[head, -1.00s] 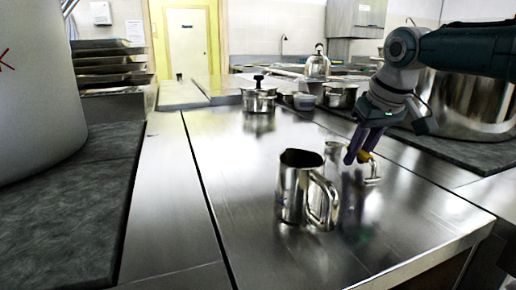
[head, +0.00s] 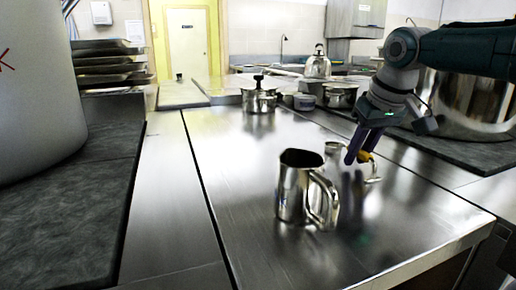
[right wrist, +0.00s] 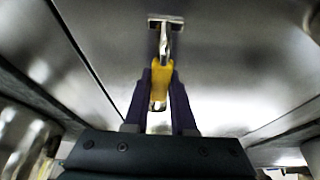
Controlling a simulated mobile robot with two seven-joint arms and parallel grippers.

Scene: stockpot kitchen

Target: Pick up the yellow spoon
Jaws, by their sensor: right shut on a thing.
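My right gripper (head: 356,159) reaches in from the right, pointing down over the steel table. It is shut on the yellow spoon (head: 365,156), of which only a small yellow part shows there. In the right wrist view the two purple fingers (right wrist: 161,72) close around the yellow part of the spoon (right wrist: 161,79), with shiny metal running on beyond it. I cannot tell whether the spoon is clear of the table. My left gripper is not in view.
A steel pitcher (head: 294,187) stands in front of my right gripper. Shiny steelware (head: 333,153) is close beside the fingers. A lidded pot (head: 259,97) and a kettle (head: 317,65) are farther back. A big stockpot (head: 465,100) stands at right. The table's left part is clear.

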